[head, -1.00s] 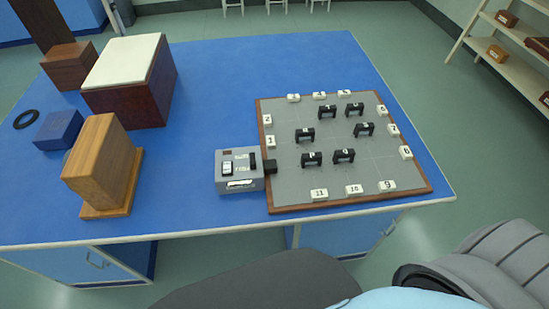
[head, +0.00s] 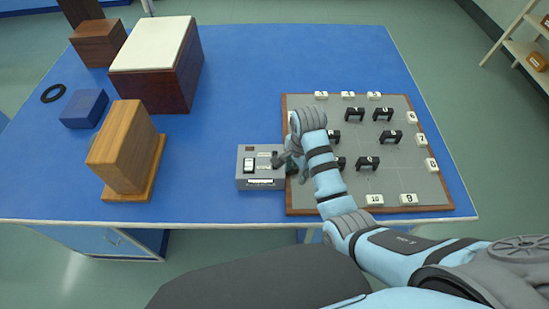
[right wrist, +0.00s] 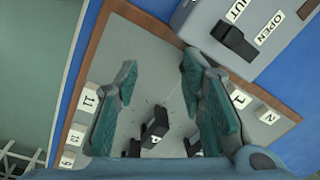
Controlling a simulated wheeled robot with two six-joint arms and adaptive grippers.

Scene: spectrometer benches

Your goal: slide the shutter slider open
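The grey shutter box (head: 246,183) stands on the blue table against the left edge of the board. Its black slider (right wrist: 236,43) shows in the right wrist view, on the box top beside labels reading OPEN and, partly cut off, UT. My right gripper (head: 285,163) is at the box's right side, above the board's left edge, and partly hides the slider area in the head view. In the right wrist view its teal fingers (right wrist: 160,70) are spread with nothing held between them. The slider lies outside the fingers, near the right one. My left gripper is not in view.
The grey board (head: 400,178) with black arches and numbered white tags lies under my right arm. A wooden block on a base (head: 125,150), a blue block (head: 84,108), a black ring (head: 53,93) and a white-topped box (head: 150,45) stand left. Table between is clear.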

